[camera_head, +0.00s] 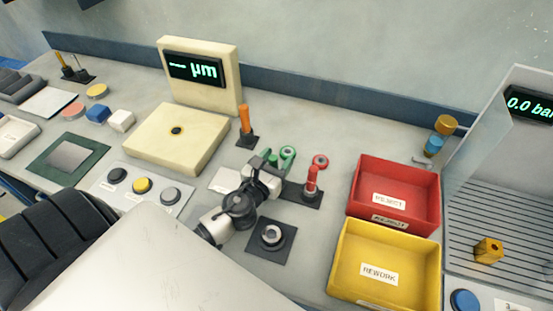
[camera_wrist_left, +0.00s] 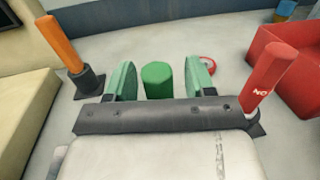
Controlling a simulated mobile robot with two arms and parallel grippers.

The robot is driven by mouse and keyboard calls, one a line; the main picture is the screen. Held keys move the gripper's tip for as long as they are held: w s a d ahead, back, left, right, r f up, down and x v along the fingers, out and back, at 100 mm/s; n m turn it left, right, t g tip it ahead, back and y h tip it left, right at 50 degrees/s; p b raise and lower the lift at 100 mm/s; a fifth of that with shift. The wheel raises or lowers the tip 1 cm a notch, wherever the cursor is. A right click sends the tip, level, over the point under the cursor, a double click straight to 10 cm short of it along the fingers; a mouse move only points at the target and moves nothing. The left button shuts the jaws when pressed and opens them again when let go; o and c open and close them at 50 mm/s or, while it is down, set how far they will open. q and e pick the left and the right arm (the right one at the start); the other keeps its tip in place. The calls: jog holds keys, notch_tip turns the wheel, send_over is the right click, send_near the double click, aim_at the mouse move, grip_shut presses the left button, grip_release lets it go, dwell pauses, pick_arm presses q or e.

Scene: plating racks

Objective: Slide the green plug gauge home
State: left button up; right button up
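My left gripper (camera_head: 272,166) reaches over the bench. In the left wrist view its two green fingers (camera_wrist_left: 160,82) stand apart, one on each side of the green plug gauge (camera_wrist_left: 157,80). A gap shows between the plug and each finger. The plug's lower part is hidden behind the gripper body. In the head view a green ring-like shape (camera_head: 288,153) shows just beyond the gripper; I cannot tell whether it is a separate ring. My right gripper is not in view.
A red plug gauge (camera_head: 312,181) stands close right of the gripper, with a red ring (camera_head: 320,161) behind it. An orange plug gauge (camera_head: 245,121) stands at the left. Red (camera_head: 371,215) and yellow (camera_head: 345,267) bins stand to the right. A small round fixture (camera_head: 271,235) sits in front.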

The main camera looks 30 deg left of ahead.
pick_arm(q)
jog(key=shift+s+f, duration=0.1)
jog(key=shift+s, duration=0.15)
jog(key=s+b, duration=0.1)
jog(key=s, duration=0.2)
jog(key=s+b, duration=0.1)
jog(key=s, duration=0.2)
jog(key=s+b, duration=0.1)
jog(key=s, duration=0.2)
jog(key=shift+d, duration=0.4)
jog(key=shift+s, duration=0.65)
